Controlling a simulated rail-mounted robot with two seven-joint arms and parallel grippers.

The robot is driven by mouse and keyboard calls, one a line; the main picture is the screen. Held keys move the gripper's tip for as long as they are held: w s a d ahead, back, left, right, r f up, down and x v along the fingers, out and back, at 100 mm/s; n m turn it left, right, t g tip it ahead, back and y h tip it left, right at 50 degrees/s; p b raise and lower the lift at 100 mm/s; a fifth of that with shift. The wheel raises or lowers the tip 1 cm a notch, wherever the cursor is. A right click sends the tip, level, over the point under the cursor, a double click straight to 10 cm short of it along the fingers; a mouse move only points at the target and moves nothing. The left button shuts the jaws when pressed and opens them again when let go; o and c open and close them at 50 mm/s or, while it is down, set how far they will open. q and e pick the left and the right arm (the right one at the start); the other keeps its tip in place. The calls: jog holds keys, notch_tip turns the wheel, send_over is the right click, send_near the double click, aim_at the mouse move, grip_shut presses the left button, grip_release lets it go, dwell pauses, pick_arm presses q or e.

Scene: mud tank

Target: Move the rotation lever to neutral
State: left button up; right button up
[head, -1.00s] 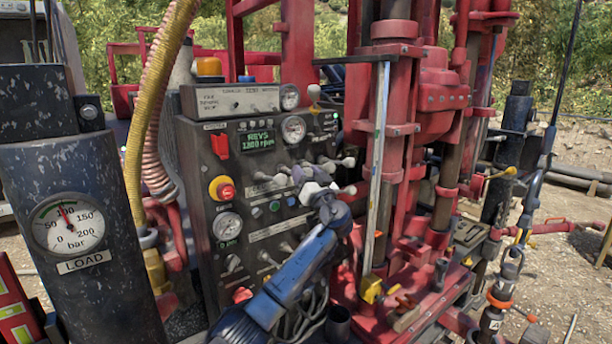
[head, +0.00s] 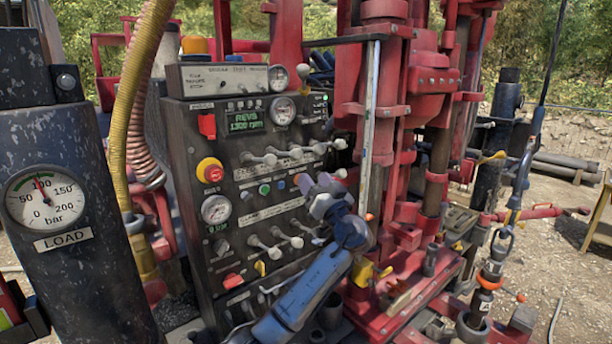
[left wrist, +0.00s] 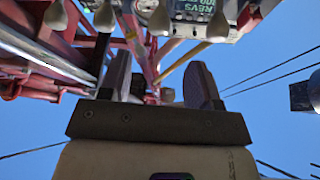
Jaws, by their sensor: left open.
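The dark control panel (head: 232,180) stands left of centre in the head view. An upper row of levers with pale knobs (head: 271,159) crosses it under the green REVS display (head: 245,122). A lower row of levers (head: 278,243) sits below. Lever labels are too small to read, so I cannot tell which is the rotation lever. My left gripper (head: 318,187) is open in front of the panel's right side, just below the upper row's right end. In the left wrist view its two fingers (left wrist: 162,84) are apart and empty, with several lever knobs (left wrist: 159,18) beyond them.
A red drill mast (head: 405,110) stands right of the panel. A dark cylinder with a LOAD gauge (head: 45,198) and a yellow hose (head: 128,120) stand at the left. Red and yellow emergency button (head: 210,171) is on the panel. Gravel ground (head: 560,250) lies open at the right.

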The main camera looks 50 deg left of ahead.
pick_arm(q)
jog(key=shift+b+v, duration=0.3)
jog(key=shift+v, duration=1.3)
jog(key=shift+r, duration=0.1)
